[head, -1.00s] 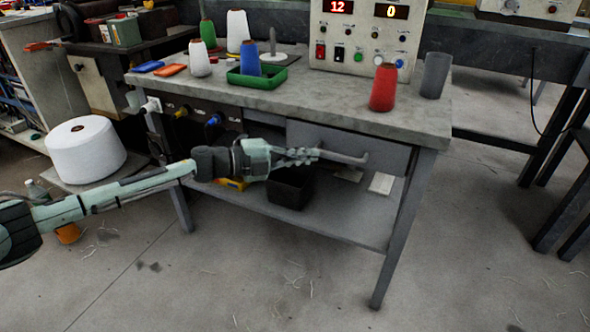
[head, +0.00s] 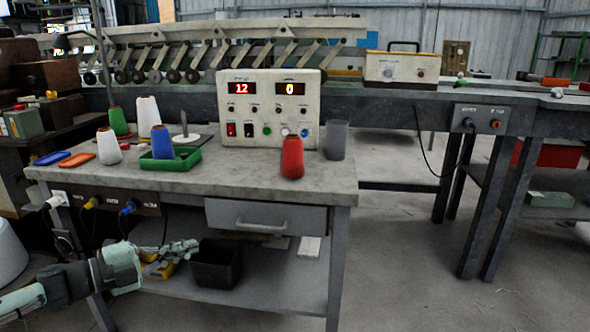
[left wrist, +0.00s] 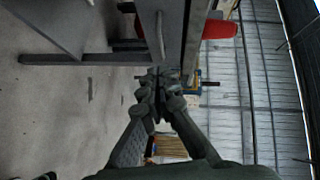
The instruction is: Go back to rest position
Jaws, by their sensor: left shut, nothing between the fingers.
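My left gripper (head: 180,254) is at the lower left of the head view, in front of the workbench and below its top. Its fingers are shut and empty. In the left wrist view the shut fingers (left wrist: 160,82) point toward the drawer side of the bench. The bench drawer (head: 262,217) looks closed, and its handle is apart from the gripper. My right gripper is not in view.
On the workbench (head: 230,182) stand a red cone (head: 292,158), a grey cup (head: 336,139), a control box (head: 270,108) and a green tray (head: 170,160) holding a blue cone (head: 162,142). A black bin (head: 216,264) sits on the lower shelf. Floor to the right is clear.

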